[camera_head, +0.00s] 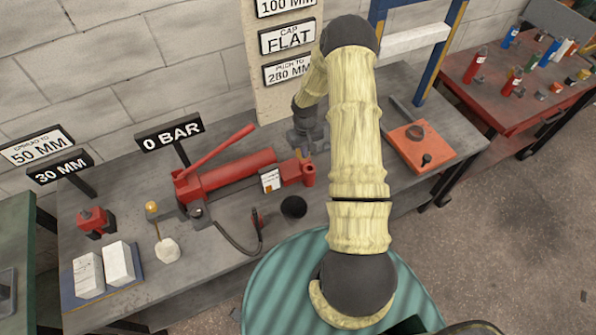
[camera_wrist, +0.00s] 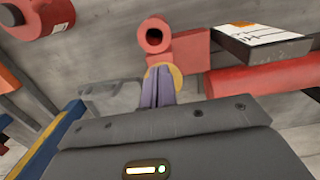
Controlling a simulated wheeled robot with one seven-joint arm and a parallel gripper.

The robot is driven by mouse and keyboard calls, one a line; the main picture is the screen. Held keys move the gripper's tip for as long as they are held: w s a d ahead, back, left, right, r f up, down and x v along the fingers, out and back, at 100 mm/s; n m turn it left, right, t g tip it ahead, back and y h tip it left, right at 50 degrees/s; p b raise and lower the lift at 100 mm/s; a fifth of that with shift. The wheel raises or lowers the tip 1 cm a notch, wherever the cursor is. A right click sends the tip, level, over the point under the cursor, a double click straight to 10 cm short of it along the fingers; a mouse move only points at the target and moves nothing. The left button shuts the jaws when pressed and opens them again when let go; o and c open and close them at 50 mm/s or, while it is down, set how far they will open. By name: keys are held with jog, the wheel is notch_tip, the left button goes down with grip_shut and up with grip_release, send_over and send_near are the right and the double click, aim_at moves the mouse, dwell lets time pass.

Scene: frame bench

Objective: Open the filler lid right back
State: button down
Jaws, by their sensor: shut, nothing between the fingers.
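The red hand pump (camera_head: 238,174) lies on the bench. At its right end is a red block (camera_head: 308,172) with a round dark opening, which shows in the wrist view as a red neck (camera_wrist: 153,36). A small yellow-orange disc (camera_wrist: 178,74), which looks like the filler lid, stands beside this block; in the head view it is a small orange piece (camera_head: 298,153). My gripper (camera_wrist: 160,70) is shut and empty, its fingertips right in front of the disc and partly hiding it. I cannot tell if they touch or how far the lid is tilted.
A labelled box (camera_head: 270,180) sits beside the pump's end. A black round cup (camera_head: 293,207) and a hose (camera_head: 238,243) lie in front. An orange plate (camera_head: 415,150) lies to the right, near the blue frame (camera_head: 441,52). A 0 BAR sign (camera_head: 170,132) stands behind.

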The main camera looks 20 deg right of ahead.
jog(key=shift+t, duration=0.3)
jog(key=shift+w+a+r+p, duration=0.15)
jog(key=shift+w+r+p, duration=0.95)
jog(key=shift+w+r, duration=0.55)
jog(key=shift+s+r+p, duration=0.15)
jog(key=shift+r+p, duration=0.25)
jog(key=shift+r, duration=0.1)
jog(key=shift+s+r+p, duration=0.15)
jog(key=shift+r+p, duration=0.2)
jog(key=shift+r, duration=0.15)
jog(key=shift+s+r+p, duration=0.2)
jog(key=shift+r+p, duration=0.6)
jog(key=shift+r, duration=0.45)
jog(key=shift+r, duration=0.25)
jog(key=s+a+r+t+b, duration=0.1)
jog(key=s+a+r, duration=0.5)
jog(key=s+r, duration=0.3)
jog(key=s+a+r+t, duration=0.1)
jog(key=s+a+r, duration=0.6)
jog(key=s+r, duration=0.3)
notch_tip(320, 180, up, 4)
jog(key=shift+s+f+b, duration=0.2)
jog(key=shift+b, duration=0.15)
